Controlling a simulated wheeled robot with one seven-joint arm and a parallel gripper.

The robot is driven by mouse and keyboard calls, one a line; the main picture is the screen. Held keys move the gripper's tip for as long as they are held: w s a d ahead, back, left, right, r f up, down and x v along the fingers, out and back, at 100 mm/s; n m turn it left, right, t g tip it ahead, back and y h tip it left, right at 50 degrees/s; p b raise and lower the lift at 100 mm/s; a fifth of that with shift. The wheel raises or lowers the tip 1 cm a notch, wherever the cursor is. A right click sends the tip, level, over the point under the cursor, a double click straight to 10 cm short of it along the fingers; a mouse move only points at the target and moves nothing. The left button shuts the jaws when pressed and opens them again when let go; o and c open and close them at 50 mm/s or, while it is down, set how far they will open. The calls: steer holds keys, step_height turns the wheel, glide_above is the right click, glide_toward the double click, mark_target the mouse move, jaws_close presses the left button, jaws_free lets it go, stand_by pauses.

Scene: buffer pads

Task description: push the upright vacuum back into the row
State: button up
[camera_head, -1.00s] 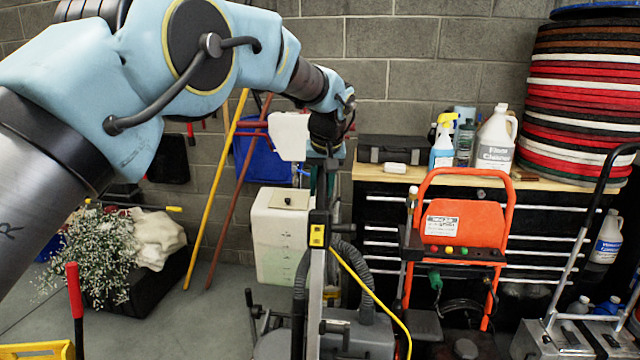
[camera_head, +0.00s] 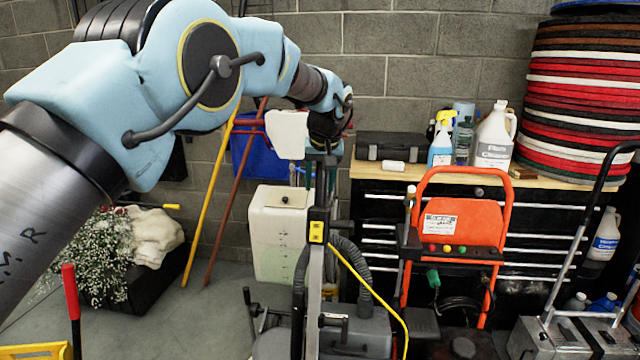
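The upright vacuum (camera_head: 316,255) stands in the middle foreground, with a grey pole, a black box with a yellow switch plate, a yellow cord and a dark body below. My arm reaches in from the left, and my gripper (camera_head: 322,150) is at the top of the pole. The fingers are largely hidden behind the pole top and a whitish piece, so I cannot tell whether they grip it or only touch it. The vacuum's lower end runs out of the bottom of the view.
An orange-framed machine (camera_head: 455,222) stands just right of the vacuum, and a grey machine with a tall handle (camera_head: 575,335) is farther right. A white tank (camera_head: 281,232) is behind. A workbench (camera_head: 540,183) stands along the wall. Open floor (camera_head: 190,315) lies to the left.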

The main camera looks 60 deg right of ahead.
steer(key=shift+o, duration=0.5)
steer(key=shift+s+f, duration=0.1)
steer(key=shift+s+a+r, duration=0.1)
steer(key=shift+a+r, duration=0.05)
steer(key=shift+r, duration=0.1)
steer(key=b+v, duration=0.3)
steer(key=v, duration=0.7)
steer(key=shift+r, duration=0.15)
